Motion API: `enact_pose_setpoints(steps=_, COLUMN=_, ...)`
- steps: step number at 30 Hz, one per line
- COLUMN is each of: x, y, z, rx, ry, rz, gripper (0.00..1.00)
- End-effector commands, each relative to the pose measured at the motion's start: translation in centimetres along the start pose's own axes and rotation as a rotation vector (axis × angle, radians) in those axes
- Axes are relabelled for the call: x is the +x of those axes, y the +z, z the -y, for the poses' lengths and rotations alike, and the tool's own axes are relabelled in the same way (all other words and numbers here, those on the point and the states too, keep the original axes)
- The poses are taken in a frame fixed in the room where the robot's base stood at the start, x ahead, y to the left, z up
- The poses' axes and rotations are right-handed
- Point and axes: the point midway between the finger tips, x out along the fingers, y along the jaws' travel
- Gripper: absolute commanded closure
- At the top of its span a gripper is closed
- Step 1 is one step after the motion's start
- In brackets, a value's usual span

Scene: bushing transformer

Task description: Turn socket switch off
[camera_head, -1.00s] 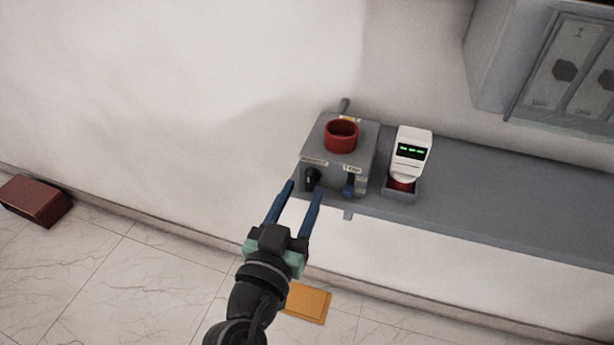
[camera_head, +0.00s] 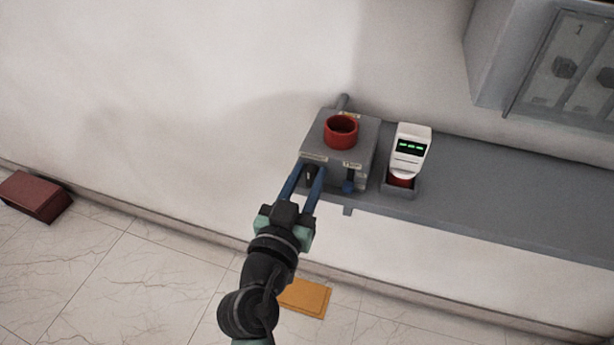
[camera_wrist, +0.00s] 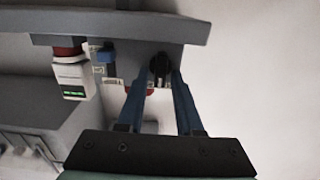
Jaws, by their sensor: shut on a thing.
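The grey socket box (camera_head: 357,137) with a red round socket (camera_head: 341,131) on top sits on the shelf. Its black rotary switch (camera_head: 309,173) is on the front face, left of a blue lever (camera_head: 348,186). My gripper (camera_head: 305,175) has its two blue fingers around the switch, one on each side, and is shut on it. In the wrist view the black switch (camera_wrist: 159,67) shows between the fingertips of my gripper (camera_wrist: 161,78). The fingers partly hide the switch in the head view.
A white device with a green display (camera_head: 410,150) stands in a holder to the right of the box. The grey shelf (camera_head: 500,205) runs right, below a wall cabinet (camera_head: 540,60). A dark red box (camera_head: 35,196) and an orange plate (camera_head: 304,297) lie on the floor.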

Motion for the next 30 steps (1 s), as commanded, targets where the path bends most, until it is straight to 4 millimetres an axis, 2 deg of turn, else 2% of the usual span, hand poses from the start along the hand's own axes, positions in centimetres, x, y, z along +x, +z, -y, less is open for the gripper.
enact_pose_setpoints(steps=8, x=-0.03, y=0.03, z=0.05, rx=-0.036, ry=0.0, rz=0.0, gripper=1.0)
enact_pose_setpoints(steps=14, x=-0.02, y=0.03, z=0.14, rx=-0.14, ry=0.0, rz=0.0, gripper=1.0)
enact_pose_setpoints(steps=30, x=-0.02, y=0.17, z=0.62, rx=-0.633, ry=0.0, rz=0.001, gripper=1.0)
